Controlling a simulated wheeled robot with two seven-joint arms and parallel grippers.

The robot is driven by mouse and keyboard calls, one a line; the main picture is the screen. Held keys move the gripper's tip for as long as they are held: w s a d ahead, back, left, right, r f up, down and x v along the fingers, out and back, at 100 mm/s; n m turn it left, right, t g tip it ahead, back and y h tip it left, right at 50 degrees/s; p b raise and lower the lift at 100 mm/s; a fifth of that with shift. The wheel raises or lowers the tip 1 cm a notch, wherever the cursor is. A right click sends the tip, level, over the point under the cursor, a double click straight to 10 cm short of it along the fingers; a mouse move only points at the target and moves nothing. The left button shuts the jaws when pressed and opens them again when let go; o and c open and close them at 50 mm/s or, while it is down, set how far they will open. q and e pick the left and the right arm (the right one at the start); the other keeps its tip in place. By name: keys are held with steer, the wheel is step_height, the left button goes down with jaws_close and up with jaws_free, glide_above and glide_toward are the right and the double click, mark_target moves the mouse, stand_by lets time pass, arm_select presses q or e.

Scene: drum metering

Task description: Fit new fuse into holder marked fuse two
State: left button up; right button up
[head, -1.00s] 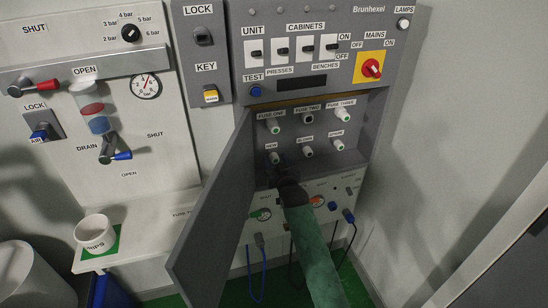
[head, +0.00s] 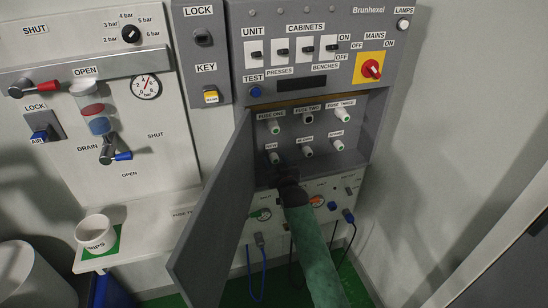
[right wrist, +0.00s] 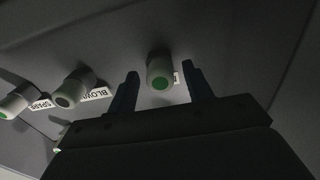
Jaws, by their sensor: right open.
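The new fuse (head: 273,158) has a pale body and a green end. It sits in the left place of the cabinet's lower row, and in the right wrist view the green-ended fuse (right wrist: 159,72) stands between my fingers. My right gripper (head: 286,173) is open just in front of and below it; the fingers (right wrist: 160,88) stand either side, seemingly not touching it. The holder marked fuse two (head: 307,119) is in the middle of the upper row. It looks shorter and darker at its face than its neighbours. My left gripper is not in view.
Fuse one (head: 274,126) and fuse three (head: 342,115) flank that holder. A dark-ended blown fuse (head: 307,152) and a green-ended spare (head: 339,145) share the lower row. The open cabinet door (head: 212,220) stands left of my right arm. Switches fill the panel above.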

stand_by(0.3)
jaws_close()
steer(key=shift+s, duration=0.2)
steer(key=shift+p+v, duration=1.5)
steer(key=shift+v, duration=1.25)
steer(key=shift+s+d, duration=0.1)
steer(key=shift+s, duration=0.05)
steer(key=shift+p+v, duration=0.9)
steer(key=shift+v, duration=1.05)
